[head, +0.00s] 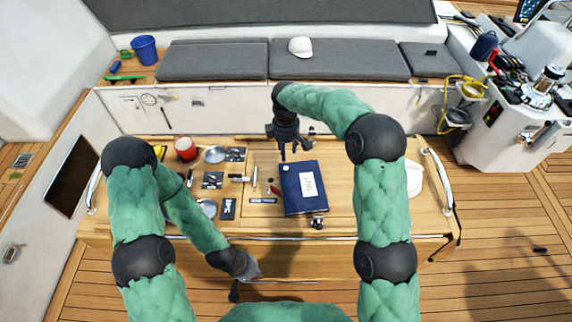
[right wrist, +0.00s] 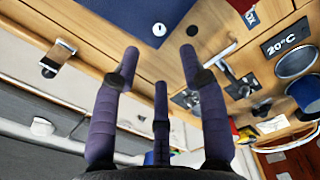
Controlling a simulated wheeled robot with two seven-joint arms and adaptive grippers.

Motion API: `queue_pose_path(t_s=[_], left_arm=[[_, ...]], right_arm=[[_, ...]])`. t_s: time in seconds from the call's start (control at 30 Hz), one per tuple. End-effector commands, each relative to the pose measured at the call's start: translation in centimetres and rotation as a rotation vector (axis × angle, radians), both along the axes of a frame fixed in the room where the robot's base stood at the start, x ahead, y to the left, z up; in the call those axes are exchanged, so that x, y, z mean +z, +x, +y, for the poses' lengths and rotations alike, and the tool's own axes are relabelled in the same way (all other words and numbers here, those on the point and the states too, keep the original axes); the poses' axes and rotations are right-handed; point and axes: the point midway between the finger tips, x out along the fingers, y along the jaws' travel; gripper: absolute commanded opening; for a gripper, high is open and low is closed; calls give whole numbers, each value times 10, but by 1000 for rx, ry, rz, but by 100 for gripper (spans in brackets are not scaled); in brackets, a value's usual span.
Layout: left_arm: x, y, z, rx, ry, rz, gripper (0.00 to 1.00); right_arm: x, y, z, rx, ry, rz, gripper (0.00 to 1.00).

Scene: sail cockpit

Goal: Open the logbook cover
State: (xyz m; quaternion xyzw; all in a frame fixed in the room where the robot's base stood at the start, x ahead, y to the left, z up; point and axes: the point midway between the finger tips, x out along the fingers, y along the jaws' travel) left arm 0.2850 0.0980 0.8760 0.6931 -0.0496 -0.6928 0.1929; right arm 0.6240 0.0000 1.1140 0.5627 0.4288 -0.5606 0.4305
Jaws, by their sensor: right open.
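The logbook (head: 296,205) lies flat and closed on the wooden table, its dark blue cover up with a white label. A small white round spot sits near its far left corner. In the right wrist view part of the blue cover (right wrist: 125,12) shows at the top. My right gripper (head: 288,152) points down just beyond the logbook's far left corner. In the right wrist view its fingers (right wrist: 160,58) are spread and empty, apart from the cover. My left gripper (head: 240,287) hangs low at the table's near edge, away from the logbook; its fingers are hard to make out.
Left of the logbook lie dark cards (head: 228,209), pens, round metal items and a red mug (head: 186,149). A small metal clip (head: 318,222) sits at the logbook's near edge. A white object (head: 413,178) lies at the table's right, partly behind my right arm.

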Motion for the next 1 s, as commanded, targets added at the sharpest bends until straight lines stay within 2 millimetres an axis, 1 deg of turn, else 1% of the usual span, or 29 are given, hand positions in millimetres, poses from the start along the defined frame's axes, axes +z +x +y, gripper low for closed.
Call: queue_pose_path(t_s=[0.03,0.2,0.43,0.6,0.93,0.97,1.0], left_arm=[[0,0,0,0,0,0,0],[0,0,0,0,0,0,0],[1,0,0,0,0,-1,0],[1,0,0,0,0,0,0],[1,0,0,0,0,0,0],[1,0,0,0,0,0,0],[1,0,0,0,0,0,0]], right_arm=[[-11,-1,-1,0,-2,6,43],[-42,-2,-1,0,-1,7,43],[-75,-1,-1,-1,-1,4,43],[-87,-1,0,-2,1,2,43],[-89,-1,0,-1,1,2,43],[-89,-1,0,-1,1,2,35],[-89,-1,0,-1,1,2,23]])
